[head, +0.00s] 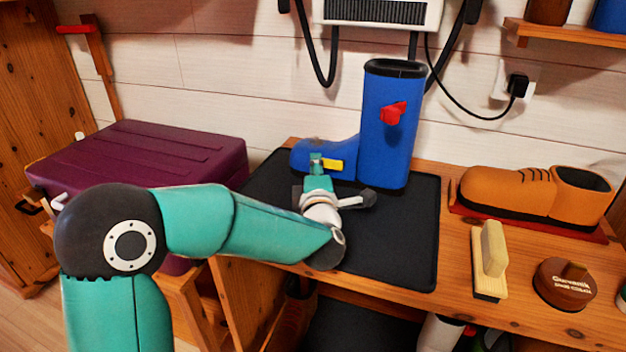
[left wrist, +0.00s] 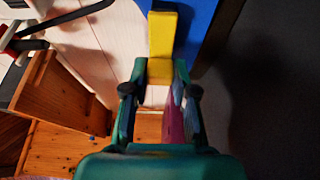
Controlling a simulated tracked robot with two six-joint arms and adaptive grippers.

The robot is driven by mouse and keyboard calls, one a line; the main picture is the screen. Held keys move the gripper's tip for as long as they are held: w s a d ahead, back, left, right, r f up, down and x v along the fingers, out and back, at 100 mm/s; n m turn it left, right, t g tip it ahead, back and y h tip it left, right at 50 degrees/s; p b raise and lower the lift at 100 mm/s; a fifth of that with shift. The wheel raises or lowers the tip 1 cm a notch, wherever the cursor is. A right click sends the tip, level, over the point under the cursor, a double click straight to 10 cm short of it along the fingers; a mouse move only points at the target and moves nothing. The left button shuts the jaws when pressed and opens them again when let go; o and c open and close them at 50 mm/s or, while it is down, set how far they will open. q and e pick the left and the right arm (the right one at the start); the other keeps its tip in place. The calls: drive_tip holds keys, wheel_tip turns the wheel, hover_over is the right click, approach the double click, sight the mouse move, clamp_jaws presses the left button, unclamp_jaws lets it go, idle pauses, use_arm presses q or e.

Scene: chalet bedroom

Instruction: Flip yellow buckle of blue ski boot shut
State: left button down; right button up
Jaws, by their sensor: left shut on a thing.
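The blue ski boot (head: 388,130) stands upright on a black mat (head: 405,250), its toe to the left. A red buckle (head: 393,112) is on its upper shaft. The yellow buckle (head: 332,165) is low on the boot, over the foot part; it also shows in the left wrist view (left wrist: 162,35), sticking out beyond the fingertips. My left gripper (head: 317,160) is at the buckle, and in the left wrist view its fingers (left wrist: 160,70) are shut on the buckle's near end. The gripper hides part of the boot's foot. My right gripper is not in view.
An orange shoe (head: 510,190) on a red base, a brush (head: 490,260) and a round brown tin (head: 564,284) stand on the bench at right. A purple case (head: 150,160) is at left. A white wall unit (head: 378,12) with black hoses hangs above the boot.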

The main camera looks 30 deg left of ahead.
use_arm(q)
drive_tip(key=shift+f, duration=0.15)
drive_tip(key=c, duration=0.9)
unclamp_jaws()
drive_tip(key=shift+d, duration=0.1)
drive_tip(key=v, duration=1.1)
drive_tip(key=shift+s, duration=0.2)
drive_tip(key=shift+s+d, duration=0.15)
drive_tip(key=shift+s, duration=0.1)
